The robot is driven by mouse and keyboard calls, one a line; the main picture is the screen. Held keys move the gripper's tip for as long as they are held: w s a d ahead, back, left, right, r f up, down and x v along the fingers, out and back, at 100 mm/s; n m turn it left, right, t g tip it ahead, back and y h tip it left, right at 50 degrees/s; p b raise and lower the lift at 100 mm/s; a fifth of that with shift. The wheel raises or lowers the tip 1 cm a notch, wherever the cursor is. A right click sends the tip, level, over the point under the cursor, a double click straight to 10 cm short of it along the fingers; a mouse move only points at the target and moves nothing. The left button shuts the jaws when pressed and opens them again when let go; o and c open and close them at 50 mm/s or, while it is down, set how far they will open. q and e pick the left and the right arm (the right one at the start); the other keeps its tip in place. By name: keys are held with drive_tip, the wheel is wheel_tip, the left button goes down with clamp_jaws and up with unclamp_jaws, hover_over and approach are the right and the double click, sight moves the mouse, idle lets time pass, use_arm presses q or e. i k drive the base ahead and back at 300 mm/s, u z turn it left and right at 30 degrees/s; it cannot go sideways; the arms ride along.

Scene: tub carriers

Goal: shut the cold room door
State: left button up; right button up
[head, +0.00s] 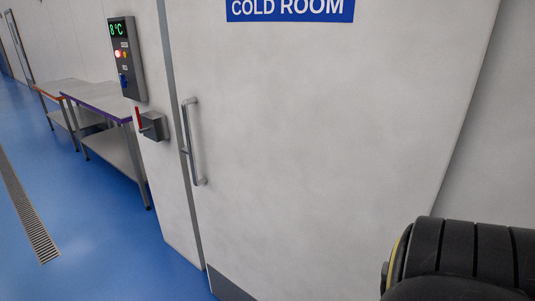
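The cold room door (320,130) is a large pale panel that fills the middle of the head view. It carries a blue "COLD ROOM" sign (290,10) at the top and a dark kick plate (228,284) at the bottom. A vertical metal bar handle (188,140) is near its left edge. A grey strip runs down that edge, beside the wall panel. I cannot tell whether the door is fully shut or slightly ajar. Neither gripper is in view, and nothing is seen touching the handle.
A control box (127,58) reading 8 °C is on the wall left of the door. Below it is a grey box with a red lever (150,125). Steel tables (105,100) stand along the wall. The blue floor (110,230) with a drain grate (28,212) is clear.

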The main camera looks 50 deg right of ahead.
sight(315, 133)
drive_tip(key=k, duration=0.3)
drive_tip(key=z, duration=1.5)
drive_tip(key=i, duration=0.25)
